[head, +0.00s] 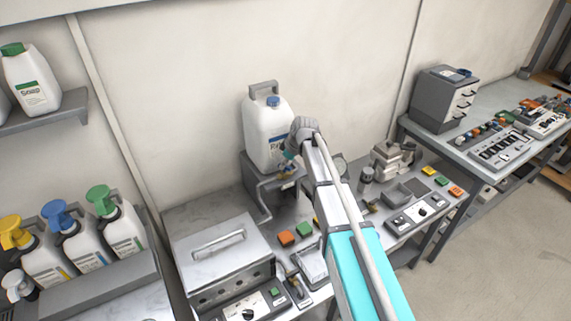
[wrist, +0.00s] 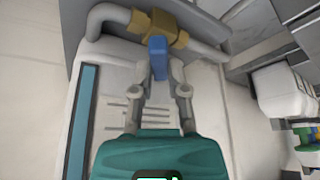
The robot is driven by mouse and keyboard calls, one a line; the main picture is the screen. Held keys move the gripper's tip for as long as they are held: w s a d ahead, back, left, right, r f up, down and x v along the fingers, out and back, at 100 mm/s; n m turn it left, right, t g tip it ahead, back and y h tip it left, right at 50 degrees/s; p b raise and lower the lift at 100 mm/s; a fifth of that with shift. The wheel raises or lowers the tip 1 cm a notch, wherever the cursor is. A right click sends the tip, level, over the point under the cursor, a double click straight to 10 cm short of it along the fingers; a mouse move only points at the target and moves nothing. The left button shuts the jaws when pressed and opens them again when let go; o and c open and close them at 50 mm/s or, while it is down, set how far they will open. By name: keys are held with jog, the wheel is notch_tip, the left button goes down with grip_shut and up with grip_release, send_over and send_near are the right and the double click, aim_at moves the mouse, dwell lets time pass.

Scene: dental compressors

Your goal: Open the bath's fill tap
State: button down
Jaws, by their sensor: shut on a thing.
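The fill tap's blue lever (wrist: 158,58) is in the wrist view, joined to a brass valve body (wrist: 160,24) on a grey pipe. My gripper (wrist: 162,76) is shut on the blue lever, one finger on each side. In the head view my gripper (head: 289,160) is in front of a white jug (head: 264,120) with a blue cap, which stands on a grey stand. There my arm largely hides the tap. The bath looks to be the lidded metal box (head: 215,247) at the front left. Its lid is down.
Orange and green buttons (head: 286,238) and small devices crowd the bench around my arm. Soap bottles with pumps (head: 111,215) stand at the left. A grey drawer unit (head: 444,98) stands on the right bench. The open floor (head: 510,245) is at the right.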

jog(key=n, duration=0.2)
jog(key=n+g, duration=0.2)
jog(key=n, duration=0.1)
jog(key=shift+w+d+n, duration=0.1)
jog(key=shift+w+n, duration=0.15)
jog(key=shift+n, duration=0.05)
jog(key=shift+n+g, duration=0.9)
jog(key=shift+n, duration=1.3)
jog(key=c, duration=0.7)
grip_release()
jog(key=shift+o, duration=0.3)
jog(key=shift+s, duration=0.1)
